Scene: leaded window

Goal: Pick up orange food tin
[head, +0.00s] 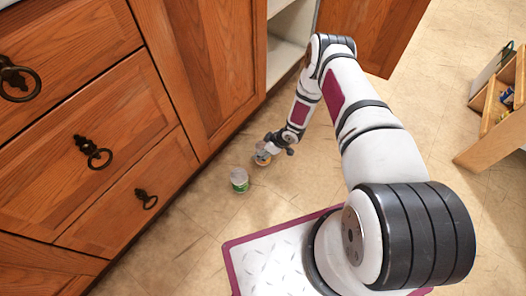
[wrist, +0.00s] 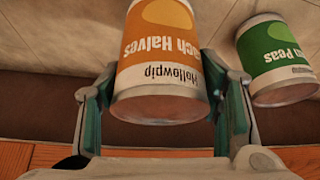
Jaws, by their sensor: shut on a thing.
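The orange food tin (wrist: 160,60) has a white band and upside-down lettering in the wrist view. It sits between the two fingers of my gripper (wrist: 163,108), which is shut on it with a finger pad against each side. In the head view my gripper (head: 270,150) is low, close to the floor by the cabinet. The orange tin (head: 262,158) shows there only as a small part, mostly hidden by the gripper. I cannot tell whether it touches the floor.
A green tin (head: 239,180) stands on the floor near my gripper; it also shows in the wrist view (wrist: 278,60), right of the orange tin. Wooden drawers (head: 100,140) rise at left. An open cabinet door (head: 375,30) stands behind my arm. A wooden shelf unit (head: 490,130) is at right.

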